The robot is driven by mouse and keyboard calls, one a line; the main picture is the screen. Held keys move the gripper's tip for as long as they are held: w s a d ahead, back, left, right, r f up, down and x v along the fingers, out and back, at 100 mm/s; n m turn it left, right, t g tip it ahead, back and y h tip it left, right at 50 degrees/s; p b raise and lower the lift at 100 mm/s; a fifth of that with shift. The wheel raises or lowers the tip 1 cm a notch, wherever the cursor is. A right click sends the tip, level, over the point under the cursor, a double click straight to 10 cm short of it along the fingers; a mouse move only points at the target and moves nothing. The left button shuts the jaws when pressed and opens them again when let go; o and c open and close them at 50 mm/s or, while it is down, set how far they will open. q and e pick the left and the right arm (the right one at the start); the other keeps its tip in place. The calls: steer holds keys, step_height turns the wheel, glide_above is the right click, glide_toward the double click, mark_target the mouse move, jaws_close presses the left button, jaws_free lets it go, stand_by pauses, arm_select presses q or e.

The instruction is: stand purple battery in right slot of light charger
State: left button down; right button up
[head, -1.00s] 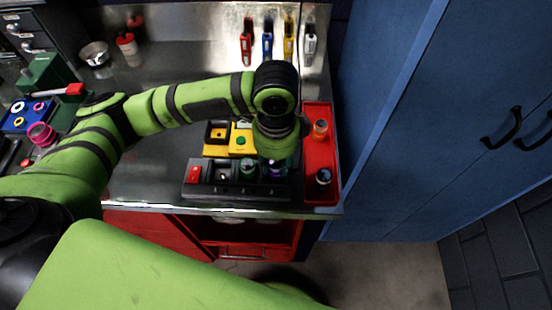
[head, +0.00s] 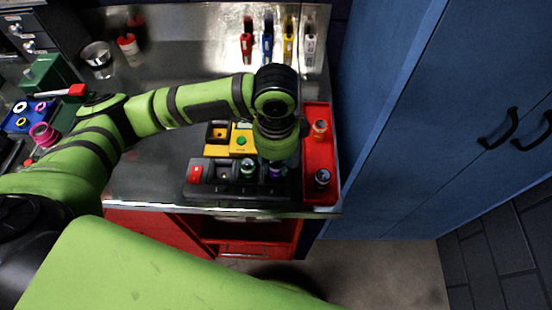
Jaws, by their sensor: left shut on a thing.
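The dark grey charger (head: 238,190) with a red block at its left end lies near the bench's front edge. Its left slot (head: 224,172) looks empty. A green-ringed battery (head: 248,168) stands in the middle slot. The purple battery (head: 276,171) is at the right slot, upright as far as I can see. My left gripper (head: 277,163) points down over that slot and is shut on the purple battery. My wrist hides most of the fingers and the battery's top, so I cannot tell how deep it sits. My right gripper is not in view.
A red tray (head: 312,146) right of the charger holds an orange-topped battery (head: 320,128) and a dark battery (head: 323,178). A yellow unit (head: 241,144) sits behind the charger. A metal cup (head: 97,56) stands back left. The bench between is clear.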

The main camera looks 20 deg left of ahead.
arm_select(q)
steer(key=shift+f, duration=0.55)
steer(key=c, duration=1.2)
jaws_free()
step_height(320, 180, up, 9)
steer(key=p, duration=1)
steer(key=shift+f, duration=0.2)
steer(key=shift+r, duration=1.2)
